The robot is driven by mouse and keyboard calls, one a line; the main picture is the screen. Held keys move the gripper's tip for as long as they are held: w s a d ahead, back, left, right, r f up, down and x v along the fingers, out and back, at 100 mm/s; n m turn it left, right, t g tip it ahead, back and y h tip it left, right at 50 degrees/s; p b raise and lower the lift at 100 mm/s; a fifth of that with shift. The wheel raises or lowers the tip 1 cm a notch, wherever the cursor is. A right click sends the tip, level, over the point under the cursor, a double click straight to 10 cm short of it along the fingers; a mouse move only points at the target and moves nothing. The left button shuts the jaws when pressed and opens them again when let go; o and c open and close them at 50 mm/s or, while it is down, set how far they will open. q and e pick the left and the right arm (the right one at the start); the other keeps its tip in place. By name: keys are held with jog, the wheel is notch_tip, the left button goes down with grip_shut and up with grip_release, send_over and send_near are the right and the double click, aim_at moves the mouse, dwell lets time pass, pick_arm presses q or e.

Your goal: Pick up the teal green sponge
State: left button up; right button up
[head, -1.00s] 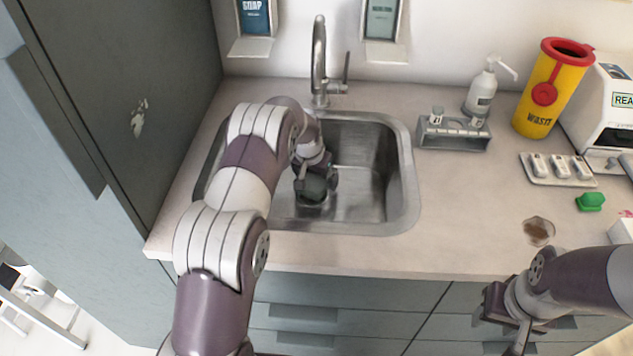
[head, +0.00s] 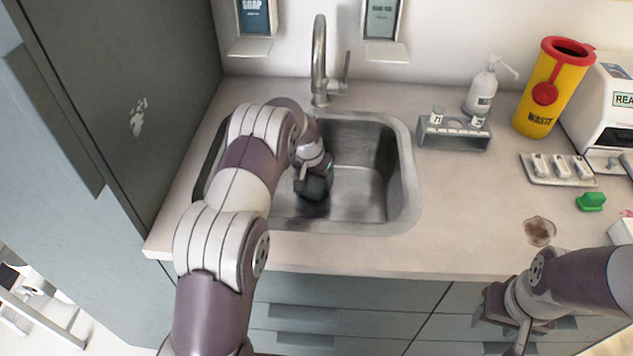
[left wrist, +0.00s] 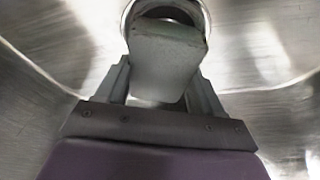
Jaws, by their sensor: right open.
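The sponge (left wrist: 165,50) shows in the left wrist view as a pale grey-green block between my left gripper's two fingers, above the round drain. Both fingers lie against its sides. In the head view, my left gripper (head: 315,186) is low inside the steel sink (head: 405,190), pointing down. The sponge is mostly hidden there by the gripper and dark shadow. My right gripper (head: 503,320) is open and empty, in front of the counter's front edge at the lower right.
A faucet (head: 319,60) stands behind the sink. Right of the sink are a grey rack (head: 452,137), a pump bottle (head: 481,92), a yellow waste bin (head: 548,92), a tray of cassettes (head: 557,170), a green object (head: 591,202) and a small dish (head: 539,231). Counter between sink and dish is clear.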

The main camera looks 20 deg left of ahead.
aim_at(316, 179)
pick_arm(q)
jog(key=shift+c, duration=0.5)
jog(key=shift+r, duration=0.1)
jog(key=shift+w+r, duration=0.1)
jog(key=shift+r, duration=0.5)
notch_tip(316, 179, up, 3)
jog(key=shift+r, duration=0.15)
jog(key=s+d+r, duration=0.2)
jog(key=d+r, duration=0.4)
jog(key=d, duration=0.5)
jog(key=shift+d+r, duration=0.3)
jog(key=shift+r, duration=0.1)
jog(key=o, duration=0.5)
jog(key=c, duration=0.4)
